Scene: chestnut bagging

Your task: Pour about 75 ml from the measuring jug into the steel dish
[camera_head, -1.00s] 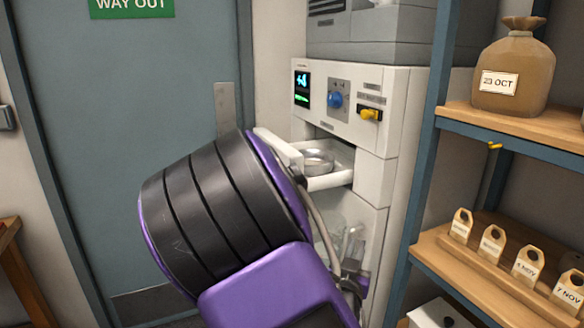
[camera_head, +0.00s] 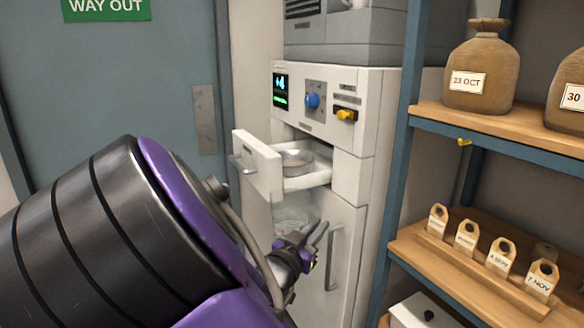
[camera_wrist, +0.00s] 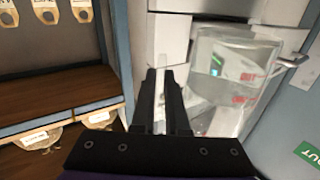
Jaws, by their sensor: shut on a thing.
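The steel dish (camera_head: 296,158) sits in a white pulled-out drawer (camera_head: 262,165) of the cabinet. The clear measuring jug (camera_head: 292,216) is below the drawer in the head view, partly hidden by my arm. In the wrist view the jug (camera_wrist: 222,75) is right of the fingers, with red marks on its wall. My gripper (camera_head: 318,240) is shut on the jug, its fingers (camera_wrist: 162,85) close together around a thin pale part. The exact grip is hard to see. The amount of liquid in the jug is unclear.
A blue-framed shelf (camera_head: 480,118) with sacks and tags stands close on the right. A grey door (camera_head: 150,70) is behind on the left.

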